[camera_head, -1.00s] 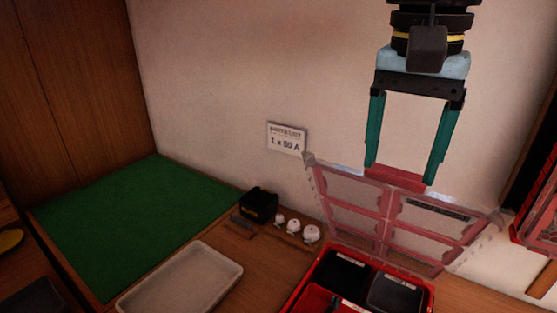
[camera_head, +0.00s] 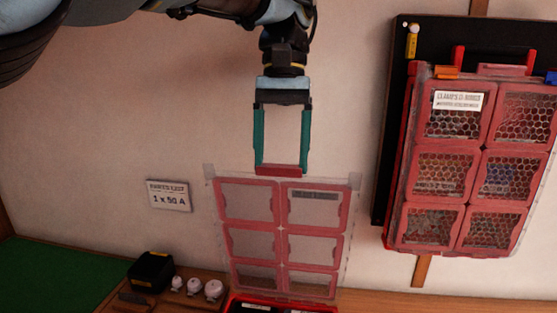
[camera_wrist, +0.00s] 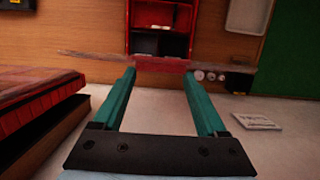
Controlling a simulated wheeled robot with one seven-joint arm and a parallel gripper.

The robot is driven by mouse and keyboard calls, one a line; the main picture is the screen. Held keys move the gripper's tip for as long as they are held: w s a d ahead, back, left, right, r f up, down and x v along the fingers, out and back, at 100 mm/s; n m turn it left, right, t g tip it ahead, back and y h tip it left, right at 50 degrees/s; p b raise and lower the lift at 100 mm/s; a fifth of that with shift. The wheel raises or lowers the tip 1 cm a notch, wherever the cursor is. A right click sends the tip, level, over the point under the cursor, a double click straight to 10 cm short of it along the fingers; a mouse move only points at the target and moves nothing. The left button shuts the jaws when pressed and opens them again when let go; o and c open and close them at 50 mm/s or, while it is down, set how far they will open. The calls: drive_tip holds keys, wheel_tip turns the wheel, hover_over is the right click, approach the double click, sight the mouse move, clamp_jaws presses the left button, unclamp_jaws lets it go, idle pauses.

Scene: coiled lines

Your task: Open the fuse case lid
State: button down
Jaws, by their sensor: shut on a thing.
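The fuse case lid (camera_head: 282,232) is a clear panel with red-framed windows. It stands raised, close to upright, above the red fuse case (camera_head: 262,306) at the bottom of the head view. My gripper (camera_head: 281,170) has its green fingers at the two ends of the red bar on the lid's top edge and is shut on it. In the wrist view the lid is seen edge-on as a thin line (camera_wrist: 95,56) with the red bar (camera_wrist: 163,65) between my fingertips. The open red case (camera_wrist: 160,28) shows beyond it, with dark compartments.
A red case with mesh windows (camera_head: 473,160) hangs on a black wall board at right. A parts list card (camera_head: 169,196) reads "1 x 50 A". A black box (camera_head: 152,271) and white round parts (camera_head: 203,289) sit on the bench beside a green mat (camera_head: 45,278).

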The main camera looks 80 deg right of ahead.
drive_tip(key=shift+d+f+y, duration=0.3)
drive_tip(key=shift+d, duration=0.25)
